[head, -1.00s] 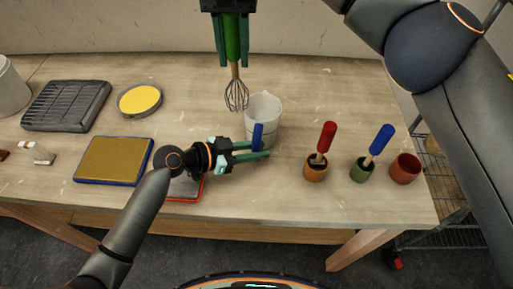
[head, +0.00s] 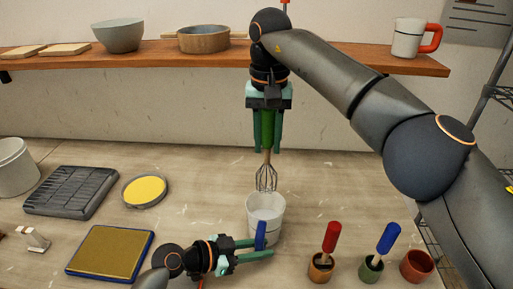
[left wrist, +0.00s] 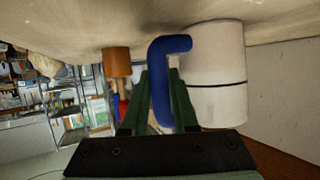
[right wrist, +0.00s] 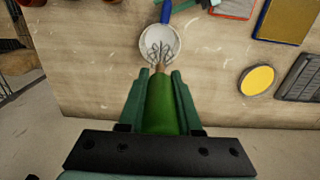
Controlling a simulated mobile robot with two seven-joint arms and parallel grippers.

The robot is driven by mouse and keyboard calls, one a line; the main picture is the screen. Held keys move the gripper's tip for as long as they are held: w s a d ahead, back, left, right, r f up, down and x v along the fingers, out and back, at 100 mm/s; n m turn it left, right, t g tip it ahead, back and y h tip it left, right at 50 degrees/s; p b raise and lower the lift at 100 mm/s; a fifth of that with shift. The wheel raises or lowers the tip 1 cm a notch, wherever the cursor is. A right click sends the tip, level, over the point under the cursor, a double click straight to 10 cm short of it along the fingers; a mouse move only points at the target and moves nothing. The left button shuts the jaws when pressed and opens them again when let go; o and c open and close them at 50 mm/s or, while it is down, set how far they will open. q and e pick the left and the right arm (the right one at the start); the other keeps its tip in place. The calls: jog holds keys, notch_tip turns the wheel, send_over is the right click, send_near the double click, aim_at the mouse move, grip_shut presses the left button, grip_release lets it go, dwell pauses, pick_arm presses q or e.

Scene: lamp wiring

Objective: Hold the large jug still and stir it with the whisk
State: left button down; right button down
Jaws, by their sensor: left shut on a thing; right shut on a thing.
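The large jug (head: 266,212) is white with a blue handle (head: 261,232) and stands upright on the table. In the left wrist view the jug (left wrist: 217,75) appears upside down. My left gripper (head: 260,247) is shut on the blue handle, a finger on either side. My right gripper (head: 267,148) is shut on the green handle of the whisk and holds it upright, wires (head: 266,178) down. The wire tips show just above the jug's rim. In the right wrist view the wires (right wrist: 160,50) lie over the jug's opening. The jug's inside is mostly hidden.
Small pots with a red-handled tool (head: 331,238) and a blue-handled tool (head: 388,240), and a red-brown cup (head: 417,266), stand right. A gold pad (head: 108,252), yellow disc (head: 145,190) and dark rack (head: 70,190) lie left. A shelf (head: 350,62) runs behind.

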aim_at(266, 195)
notch_tip(266, 195, down, 16)
jog(key=shift+r, duration=0.2)
dwell(0.5)
jog(key=shift+s, duration=0.15)
